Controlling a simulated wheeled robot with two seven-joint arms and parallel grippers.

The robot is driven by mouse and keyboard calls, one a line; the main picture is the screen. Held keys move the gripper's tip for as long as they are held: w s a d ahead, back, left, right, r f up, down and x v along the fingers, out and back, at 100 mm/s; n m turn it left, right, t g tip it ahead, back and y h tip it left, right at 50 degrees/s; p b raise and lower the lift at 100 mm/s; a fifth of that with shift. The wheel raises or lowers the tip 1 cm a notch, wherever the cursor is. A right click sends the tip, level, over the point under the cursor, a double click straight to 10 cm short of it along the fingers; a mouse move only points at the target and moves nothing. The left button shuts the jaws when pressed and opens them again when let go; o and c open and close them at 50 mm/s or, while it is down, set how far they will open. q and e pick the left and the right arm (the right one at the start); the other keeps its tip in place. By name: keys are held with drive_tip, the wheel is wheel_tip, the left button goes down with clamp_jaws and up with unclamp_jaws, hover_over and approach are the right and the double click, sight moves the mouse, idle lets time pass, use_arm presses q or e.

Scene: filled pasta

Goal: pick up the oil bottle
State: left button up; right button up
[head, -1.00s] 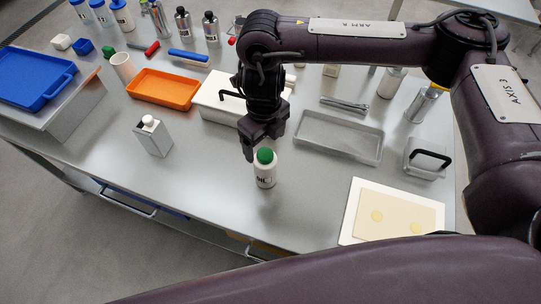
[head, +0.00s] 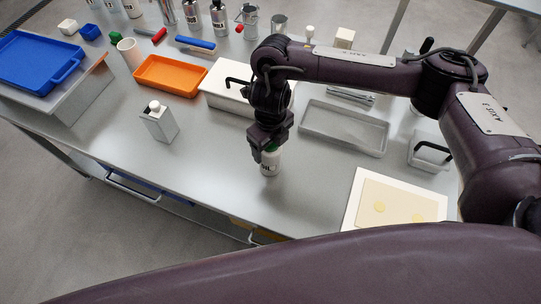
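My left gripper is not in view.
A white carton-like bottle (head: 159,124) stands to the left. Behind are an orange tray (head: 170,94) and a white box (head: 222,98) with a black handle. A grey tray (head: 345,143) and a board with yellow rounds (head: 397,203) lie right.

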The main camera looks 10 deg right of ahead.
drive_tip(key=c, duration=1.4)
drive_tip(key=shift+r, duration=0.1)
